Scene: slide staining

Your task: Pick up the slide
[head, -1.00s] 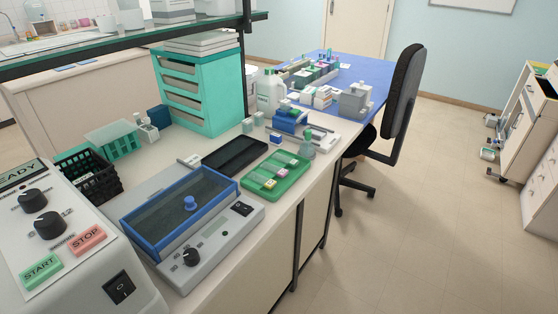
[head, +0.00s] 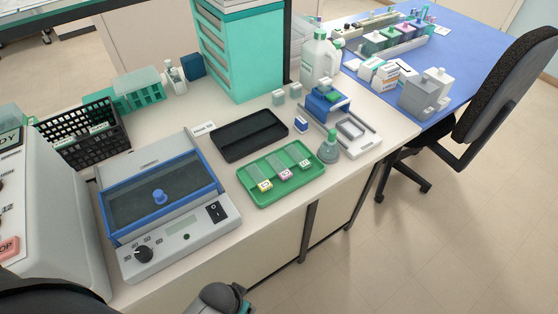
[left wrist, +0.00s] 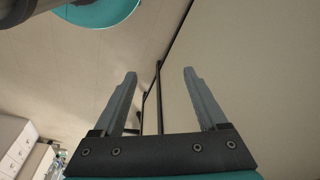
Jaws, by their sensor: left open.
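Several glass slides with coloured labels lie in a green tray on the bench; one is a yellow-labelled slide (head: 265,185), one a pink-labelled slide (head: 285,174). The green tray (head: 291,200) sits near the bench's front edge. My left gripper (left wrist: 161,88) is open and empty in the left wrist view, with the cabinet front and floor beyond its fingers. No slide shows in that view. In the head view part of my arm shows at the bottom, below the bench edge, and the fingers cannot be made out. My right gripper is not seen.
A blue-framed heating device (head: 160,234) stands left of the green tray. A black tray (head: 248,152) lies behind it. A small green-grey bottle (head: 328,152) and a blue device (head: 327,101) stand to the right. A black chair (head: 515,90) is beside the blue table (head: 460,48).

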